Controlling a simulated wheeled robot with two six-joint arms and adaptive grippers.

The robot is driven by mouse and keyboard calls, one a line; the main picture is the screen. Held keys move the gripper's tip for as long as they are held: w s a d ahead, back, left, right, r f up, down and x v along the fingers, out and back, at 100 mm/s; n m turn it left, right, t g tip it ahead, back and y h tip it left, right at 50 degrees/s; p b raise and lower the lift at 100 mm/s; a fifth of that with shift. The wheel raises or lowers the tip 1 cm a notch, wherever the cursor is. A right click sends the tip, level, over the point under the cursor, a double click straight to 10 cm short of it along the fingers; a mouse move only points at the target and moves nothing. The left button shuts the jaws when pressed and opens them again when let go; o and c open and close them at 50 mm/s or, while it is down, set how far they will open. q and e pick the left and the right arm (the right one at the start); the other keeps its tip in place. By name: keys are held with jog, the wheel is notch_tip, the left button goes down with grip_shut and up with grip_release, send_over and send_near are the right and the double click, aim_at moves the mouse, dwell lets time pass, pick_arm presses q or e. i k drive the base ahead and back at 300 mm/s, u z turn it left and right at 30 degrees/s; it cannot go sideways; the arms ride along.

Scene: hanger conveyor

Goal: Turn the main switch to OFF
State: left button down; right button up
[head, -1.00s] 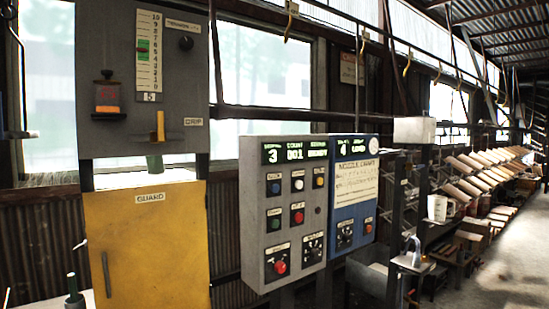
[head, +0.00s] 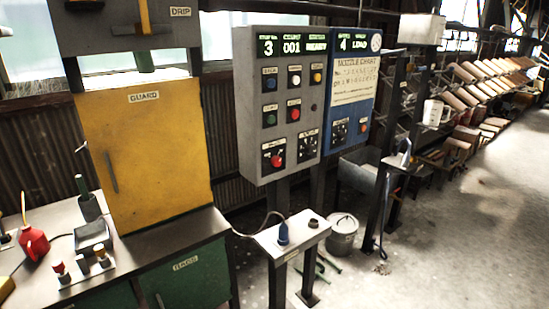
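A grey control panel (head: 288,130) stands in the upper middle of the head view, with a lit display reading 3 and 001. It carries several coloured buttons. At its lower left is a red knob on a dark plate (head: 277,158); at its lower right is a black dial (head: 308,147). The small labels are too blurred to read, so I cannot tell which control is the main switch or its setting. Neither of my grippers is in view.
A yellow guard door (head: 150,150) stands left of the panel, above a workbench (head: 165,238) with a red oil can (head: 34,243). A small stand (head: 300,232) with a blue-handled tool and a bucket (head: 342,236) stand below the panels.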

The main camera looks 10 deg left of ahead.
aim_at(276, 160)
jog(key=u, duration=0.1)
jog(key=k, duration=0.45)
jog(key=z, duration=1.1)
jog(key=i, duration=1.45)
jog(key=u, duration=0.65)
